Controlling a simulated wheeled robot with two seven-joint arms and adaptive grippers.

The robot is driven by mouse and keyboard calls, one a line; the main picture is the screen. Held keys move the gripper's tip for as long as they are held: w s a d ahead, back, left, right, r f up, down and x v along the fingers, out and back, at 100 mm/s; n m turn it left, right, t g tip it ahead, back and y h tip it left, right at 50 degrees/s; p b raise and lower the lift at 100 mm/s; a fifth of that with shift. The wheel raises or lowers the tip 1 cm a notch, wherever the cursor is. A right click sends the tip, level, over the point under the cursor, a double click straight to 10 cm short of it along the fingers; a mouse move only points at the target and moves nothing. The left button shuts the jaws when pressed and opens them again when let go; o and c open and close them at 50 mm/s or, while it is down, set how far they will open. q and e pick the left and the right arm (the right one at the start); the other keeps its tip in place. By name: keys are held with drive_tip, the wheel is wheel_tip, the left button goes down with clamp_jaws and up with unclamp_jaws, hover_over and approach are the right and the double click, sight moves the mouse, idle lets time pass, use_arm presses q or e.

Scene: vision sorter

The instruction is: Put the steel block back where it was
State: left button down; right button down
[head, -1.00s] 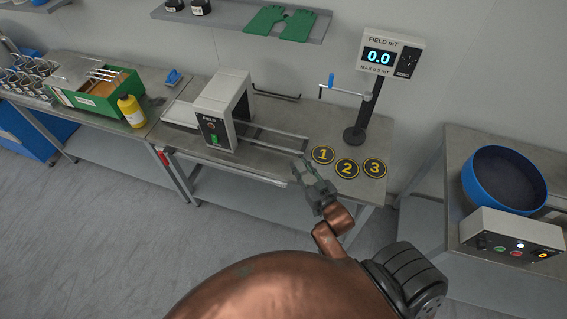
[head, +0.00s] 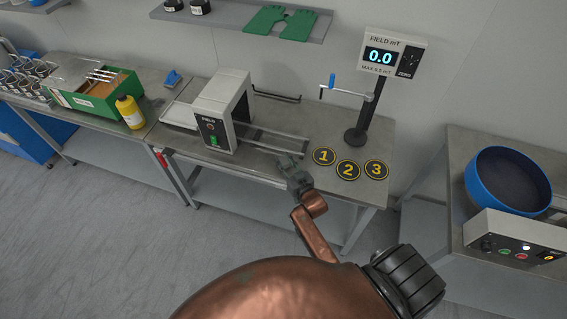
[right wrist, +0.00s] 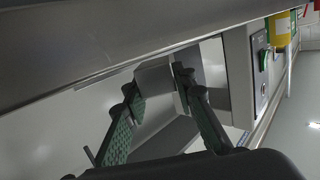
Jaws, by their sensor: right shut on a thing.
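My right gripper (head: 287,162) is low over the front of the bench, at the right end of the rails (head: 275,134) and left of the number 1 disc (head: 324,156). In the right wrist view its green-padded fingers (right wrist: 158,92) are shut on the grey steel block (right wrist: 154,78), one finger on each side. In the head view the block is hidden or too small to tell apart from the gripper. I cannot tell whether the block touches the surface below it. My left gripper is not in view.
A pale tunnel unit (head: 222,112) marked FIELD stands over the rails. The field meter (head: 380,58) reads 0.0 on its post behind discs 2 (head: 348,170) and 3 (head: 376,169). A green crate (head: 95,98) and yellow bottle (head: 130,112) stand left. A blue bowl (head: 507,182) stands right.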

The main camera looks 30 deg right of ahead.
drive_tip(key=shift+f, duration=0.4)
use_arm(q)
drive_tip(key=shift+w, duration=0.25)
use_arm(e)
drive_tip(key=shift+f, duration=0.1)
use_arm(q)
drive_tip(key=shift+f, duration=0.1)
use_arm(e)
drive_tip(key=c, duration=1.6)
unclamp_jaws()
drive_tip(key=shift+f, duration=0.15)
drive_tip(key=shift+s, duration=0.15)
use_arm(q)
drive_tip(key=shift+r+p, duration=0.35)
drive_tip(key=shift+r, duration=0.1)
use_arm(e)
drive_tip(key=s+a+r, duration=0.1)
drive_tip(key=s+r, duration=0.1)
drive_tip(key=s, duration=0.9)
drive_tip(key=shift+s, duration=0.3)
